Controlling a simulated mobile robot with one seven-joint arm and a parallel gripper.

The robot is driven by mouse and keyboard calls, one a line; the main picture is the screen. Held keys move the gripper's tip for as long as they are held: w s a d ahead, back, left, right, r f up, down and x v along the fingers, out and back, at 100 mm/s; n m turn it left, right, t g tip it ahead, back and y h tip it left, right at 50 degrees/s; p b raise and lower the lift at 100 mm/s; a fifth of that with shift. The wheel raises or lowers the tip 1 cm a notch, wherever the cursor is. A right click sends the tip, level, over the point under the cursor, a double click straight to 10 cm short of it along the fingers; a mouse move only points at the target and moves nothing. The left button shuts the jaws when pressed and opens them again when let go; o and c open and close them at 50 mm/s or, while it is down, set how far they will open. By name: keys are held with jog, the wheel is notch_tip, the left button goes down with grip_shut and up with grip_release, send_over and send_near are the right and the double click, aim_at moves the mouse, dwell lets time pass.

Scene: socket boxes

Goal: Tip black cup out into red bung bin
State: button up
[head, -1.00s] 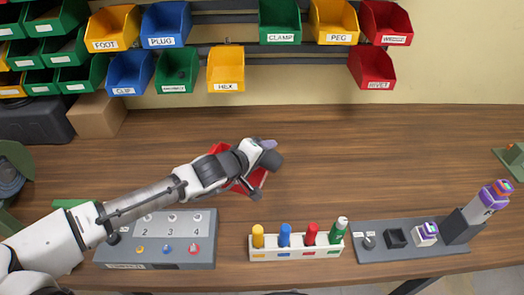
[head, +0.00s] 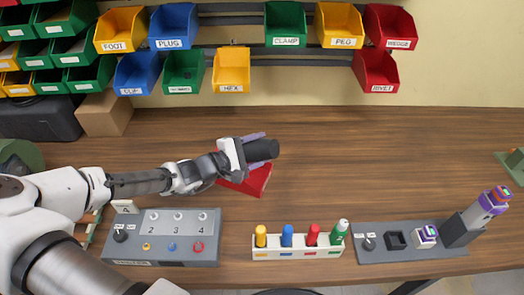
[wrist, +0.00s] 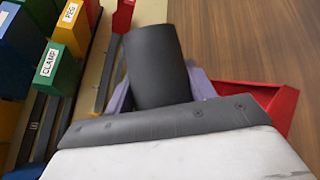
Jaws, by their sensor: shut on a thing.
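My gripper (head: 254,148) is shut on the black cup (head: 262,150), with its purple fingers on either side of the cup. The cup lies on its side above the table, its free end toward the right in the head view. In the wrist view the cup (wrist: 155,65) shows between the purple fingers; its opening and inside are hidden. A red bin (head: 256,181) sits on the table just below and in front of the cup, partly covered by my arm. It also shows in the wrist view (wrist: 284,108), to the right of the cup. Its label and contents are not visible.
Labelled bins hang on the back wall, including a red rivet bin (head: 376,72). Near the front edge are a grey switch panel (head: 165,250), a white rack with coloured pegs (head: 298,252) and a grey fixture board (head: 410,250). The table's right middle is clear.

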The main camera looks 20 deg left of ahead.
jog(key=shift+w+a+r+n+t+h, duration=0.2)
jog(key=shift+a+n+t+h, duration=0.4)
jog(key=shift+n, duration=0.4)
jog(key=shift+w+a+r+n+t+h, duration=0.1)
jog(key=shift+a+r+n+t+h, duration=0.2)
jog(key=shift+a+n, duration=0.55)
jog(key=shift+d+f, duration=0.1)
jog(key=shift+d, duration=0.05)
